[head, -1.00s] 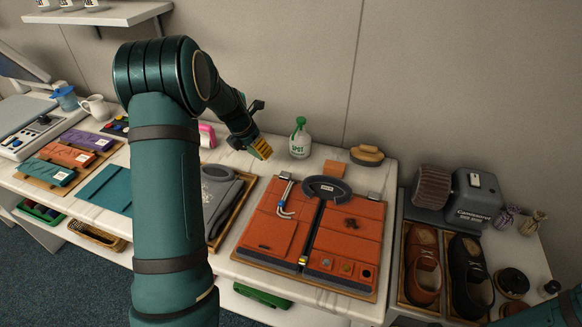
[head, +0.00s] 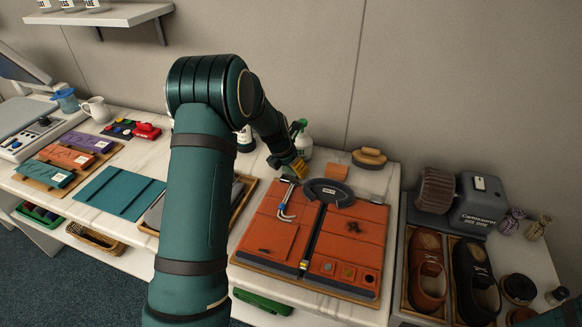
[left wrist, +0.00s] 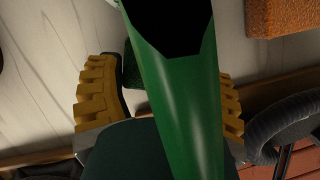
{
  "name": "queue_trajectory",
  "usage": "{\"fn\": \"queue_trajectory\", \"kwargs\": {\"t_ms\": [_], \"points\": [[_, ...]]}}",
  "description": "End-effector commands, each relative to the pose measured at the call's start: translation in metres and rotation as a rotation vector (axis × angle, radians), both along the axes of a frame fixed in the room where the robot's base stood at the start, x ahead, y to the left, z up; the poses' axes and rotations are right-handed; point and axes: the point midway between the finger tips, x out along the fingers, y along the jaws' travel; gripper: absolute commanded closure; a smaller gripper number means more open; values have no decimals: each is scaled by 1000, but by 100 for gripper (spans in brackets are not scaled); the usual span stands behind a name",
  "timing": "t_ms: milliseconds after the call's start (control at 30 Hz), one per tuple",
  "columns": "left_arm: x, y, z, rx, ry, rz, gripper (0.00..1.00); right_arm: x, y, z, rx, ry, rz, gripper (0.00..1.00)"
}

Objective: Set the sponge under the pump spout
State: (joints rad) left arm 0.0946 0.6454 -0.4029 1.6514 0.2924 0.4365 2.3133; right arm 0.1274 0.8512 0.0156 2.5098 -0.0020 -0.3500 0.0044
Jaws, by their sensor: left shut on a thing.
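The pump bottle (head: 303,145), white with a green top and a "SPOT" label, stands upright near the back wall. My left gripper (head: 298,166), with yellow ribbed fingers, is low in front of it. In the left wrist view a large green piece, which looks like the pump spout (left wrist: 180,100), crosses close over the gripper and hides most of the gap. Beside the left finger a bit of rough dark green shows, which looks like the sponge (left wrist: 132,72), held between the fingers. Whether it touches the counter is hidden. My right gripper is out of view.
An orange block (head: 336,171) and a wooden-backed brush (head: 370,158) lie right of the bottle. An orange leather panel set (head: 270,237) with a dark curved handle (head: 328,192) lies close in front. A grey polishing machine (head: 478,205) and shoes stand further right.

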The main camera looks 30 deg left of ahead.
Motion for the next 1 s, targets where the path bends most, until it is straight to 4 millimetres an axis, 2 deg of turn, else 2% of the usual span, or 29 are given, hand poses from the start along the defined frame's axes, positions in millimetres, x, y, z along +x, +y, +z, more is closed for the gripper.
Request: {"fn": "queue_trajectory", "kwargs": {"t_ms": [200,233,267,300,533,667,767,1000], "points": [[0,0,-3,-1,1,1,58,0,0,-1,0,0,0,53],[0,0,-2,-1,0,1,17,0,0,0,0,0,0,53],[0,0,-2,-1,0,1,7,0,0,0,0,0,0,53],[0,0,-2,-1,0,1,0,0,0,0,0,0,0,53],[0,0,-2,0,0,1,0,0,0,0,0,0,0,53],[-1,0,5,0,0,-1,0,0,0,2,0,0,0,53],[-6,1,18,0,-1,-1,0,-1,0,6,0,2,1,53],[-24,3,65,-1,-2,-1,0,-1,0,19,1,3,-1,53]]}}
